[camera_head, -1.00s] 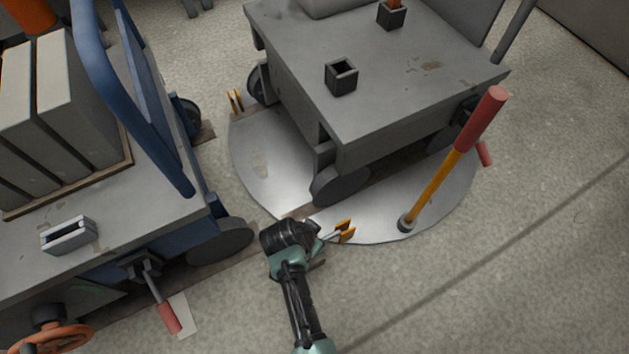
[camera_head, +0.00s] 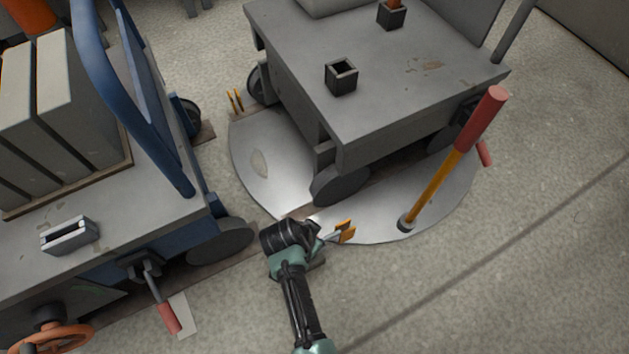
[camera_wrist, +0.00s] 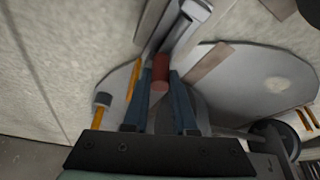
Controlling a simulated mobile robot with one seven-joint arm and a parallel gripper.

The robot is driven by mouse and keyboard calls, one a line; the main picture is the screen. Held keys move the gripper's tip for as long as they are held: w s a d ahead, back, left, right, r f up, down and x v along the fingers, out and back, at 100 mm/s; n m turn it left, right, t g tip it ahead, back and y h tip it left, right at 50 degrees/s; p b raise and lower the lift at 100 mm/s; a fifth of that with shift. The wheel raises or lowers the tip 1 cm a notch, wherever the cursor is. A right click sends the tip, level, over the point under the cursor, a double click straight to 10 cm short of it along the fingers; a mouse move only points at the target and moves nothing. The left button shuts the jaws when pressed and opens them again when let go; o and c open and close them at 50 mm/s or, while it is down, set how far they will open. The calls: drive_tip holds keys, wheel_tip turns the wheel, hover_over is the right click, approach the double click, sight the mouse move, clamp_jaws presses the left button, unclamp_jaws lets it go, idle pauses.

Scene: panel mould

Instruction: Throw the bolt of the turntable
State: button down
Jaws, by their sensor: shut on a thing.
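The turntable (camera_head: 270,185) is a pale metal disc in the floor, under the grey cart. It also shows in the wrist view (camera_wrist: 235,85). In the wrist view, my gripper (camera_wrist: 162,86) is shut on the bolt's red handle (camera_wrist: 160,68), which sits between the two fingertips. A grey metal channel (camera_wrist: 184,28) lies just beyond the handle. In the head view, my wrist is low at the near edge of the disc and hides the fingers and the handle. Yellow prongs (camera_head: 346,232) stand just right of my wrist, at the disc's edge.
A grey cart (camera_head: 420,85) stands over the turntable. An orange lever with a red grip (camera_head: 440,185) rises at the disc's right. A blue cart (camera_head: 165,220) with grey panels stands close on the left. More yellow prongs (camera_head: 236,100) are at the far left edge. Floor at lower right is clear.

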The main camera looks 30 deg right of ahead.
idle(0.3)
drive_tip(key=a+p, duration=0.2)
drive_tip(key=a, duration=0.3)
drive_tip(key=shift+s+r, duration=0.1)
drive_tip(key=shift+s, duration=0.05)
drive_tip(key=shift+a, duration=0.3)
drive_tip(key=c, duration=0.7)
unclamp_jaws()
drive_tip(key=shift+r+p, duration=0.35)
drive_tip(key=shift+p, duration=0.1)
drive_tip(key=p+v, duration=0.8)
drive_tip(key=v, duration=0.4)
drive_tip(key=shift+s+a+p, duration=0.15)
drive_tip(key=shift+p, duration=0.2)
